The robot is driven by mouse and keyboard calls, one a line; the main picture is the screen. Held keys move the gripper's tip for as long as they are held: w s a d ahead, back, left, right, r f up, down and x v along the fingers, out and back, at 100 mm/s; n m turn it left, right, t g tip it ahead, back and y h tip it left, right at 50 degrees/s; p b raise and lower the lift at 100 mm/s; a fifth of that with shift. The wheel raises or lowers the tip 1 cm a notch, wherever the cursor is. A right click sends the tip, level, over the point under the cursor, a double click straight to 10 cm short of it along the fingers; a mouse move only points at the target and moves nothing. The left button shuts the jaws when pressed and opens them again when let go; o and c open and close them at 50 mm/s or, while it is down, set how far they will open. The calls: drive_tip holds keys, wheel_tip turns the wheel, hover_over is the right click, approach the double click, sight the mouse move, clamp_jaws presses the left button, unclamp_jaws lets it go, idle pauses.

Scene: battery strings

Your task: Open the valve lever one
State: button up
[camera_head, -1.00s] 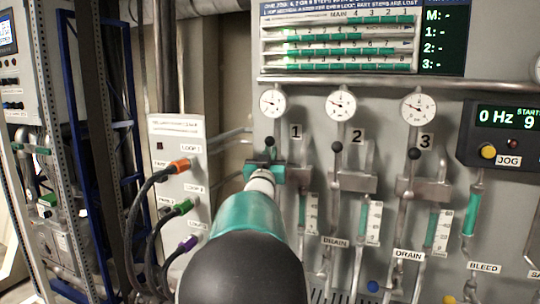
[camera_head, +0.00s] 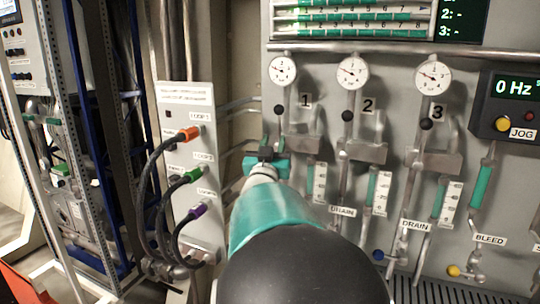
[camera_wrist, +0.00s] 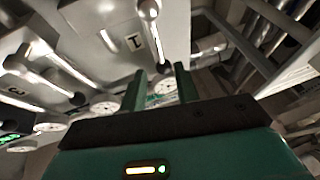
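Valve lever one, with a round black knob (camera_head: 278,109), stands upright under the left gauge and beside the label 1 (camera_head: 305,101) on the grey panel. My gripper (camera_head: 266,150) is just below and slightly left of the knob in the head view; I cannot tell whether it touches the lever. The label 1 also shows tilted in the wrist view (camera_wrist: 134,42). My arm hides the lower part of line one.
Levers two (camera_head: 347,116) and three (camera_head: 426,124) stand to the right with similar black knobs. A loop box (camera_head: 188,105) with orange, green and purple plugged cables is close on the left. A horizontal pipe (camera_head: 400,52) crosses above the gauges.

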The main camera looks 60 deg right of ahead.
drive_tip(key=v, duration=0.4)
drive_tip(key=shift+s+a+f, duration=0.1)
drive_tip(key=shift+a+f, duration=0.05)
drive_tip(key=shift+a, duration=0.1)
drive_tip(key=w+a+f+n+t+y, duration=0.25)
drive_tip(key=w+a+y, duration=0.2)
drive_tip(key=a, duration=0.45)
drive_tip(key=w+a+f+n+t+y, duration=0.1)
drive_tip(key=w+a+f+n+y, duration=0.25)
drive_tip(key=a+y, duration=0.4)
drive_tip(key=w+a+f+n+t+y, duration=0.2)
drive_tip(key=w+a+f+n+y, duration=0.15)
drive_tip(key=a, duration=0.65)
drive_tip(key=s+a+f+n+g+y, duration=0.2)
drive_tip(key=s+a+f+g, duration=0.2)
drive_tip(key=s+a, duration=0.3)
drive_tip(key=s+a+f+n+g+y, duration=0.2)
drive_tip(key=s+a, duration=0.5)
drive_tip(key=a, duration=0.4)
wheel_tip(320, 180, down, 3)
drive_tip(key=shift+s+f+g+y, duration=0.25)
drive_tip(key=shift+s+g+y, duration=0.1)
drive_tip(key=shift+g+y, duration=0.5)
drive_tip(key=shift+o, duration=0.6)
drive_tip(key=shift+a, duration=0.1)
